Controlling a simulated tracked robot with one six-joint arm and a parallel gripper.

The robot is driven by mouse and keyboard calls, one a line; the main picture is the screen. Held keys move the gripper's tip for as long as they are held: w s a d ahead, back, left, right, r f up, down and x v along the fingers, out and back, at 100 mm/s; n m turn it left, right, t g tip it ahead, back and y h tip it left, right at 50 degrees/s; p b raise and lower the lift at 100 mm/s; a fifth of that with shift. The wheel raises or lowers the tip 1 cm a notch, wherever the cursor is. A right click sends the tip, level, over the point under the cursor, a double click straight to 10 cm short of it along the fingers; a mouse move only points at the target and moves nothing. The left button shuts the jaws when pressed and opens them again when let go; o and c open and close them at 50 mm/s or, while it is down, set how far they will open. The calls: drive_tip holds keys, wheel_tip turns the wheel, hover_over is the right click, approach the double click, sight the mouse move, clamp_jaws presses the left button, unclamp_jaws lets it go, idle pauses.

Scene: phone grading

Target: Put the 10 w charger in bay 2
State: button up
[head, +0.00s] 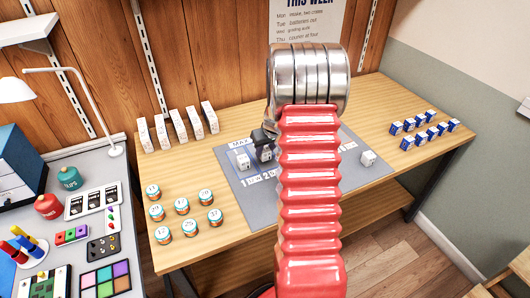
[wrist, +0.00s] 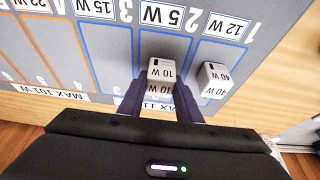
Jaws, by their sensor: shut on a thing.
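The white 10 W charger (wrist: 162,71) is between the fingers of my gripper (wrist: 161,92) in the wrist view, gripped on both sides. It is over bay 2 (wrist: 150,40), the blue-outlined strip with a 5 W label. I cannot tell whether it touches the mat. A white 40 W charger (wrist: 213,80) stands just to the right, in bay 1. In the head view my gripper (head: 264,143) is low over the left part of the grey mat (head: 222,168), partly hidden by my red arm, and the 40 W charger (head: 243,162) is beside it.
Another small white block (head: 368,158) stands at the mat's right side. Several blue-and-white boxes (head: 423,125) stand at the right, several round tins (head: 182,206) at the left, and upright white boxes (head: 178,126) at the back left. A grey side table (head: 118,170) holds other items.

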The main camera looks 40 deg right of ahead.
drive_tip(key=shift+f, duration=0.45)
drive_tip(key=o, duration=1.1)
drive_tip(key=shift+f, duration=0.1)
drive_tip(key=v, duration=1.2)
drive_tip(key=shift+a, duration=0.15)
